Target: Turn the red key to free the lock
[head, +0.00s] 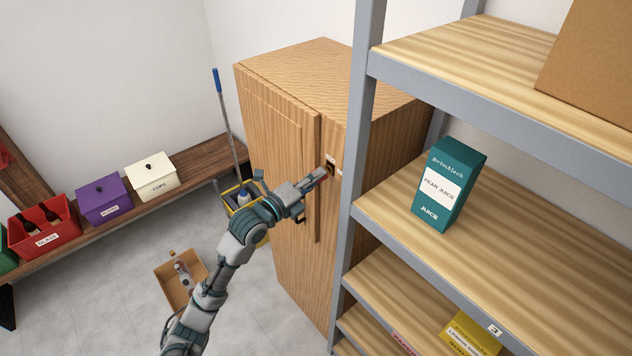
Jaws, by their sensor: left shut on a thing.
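The wooden cabinet (280,200) stands in the middle of the head view, with its doors closed. A small dark lock plate (331,163) sits on its front near the right edge, with a pale label beside it. My left gripper (318,178) reaches up to the lock from below left. It is shut on the red key (322,172), of which only a little red shows between the fingers. The fingers hide most of the key, so its turn angle cannot be told. My right gripper is out of view.
A metal shelf unit (359,150) stands close to the cabinet's right and carries a teal juice carton (449,185). A yellow bucket (243,197) with a mop and an open cardboard box (178,290) are on the floor. A bench with coloured boxes lines the left wall.

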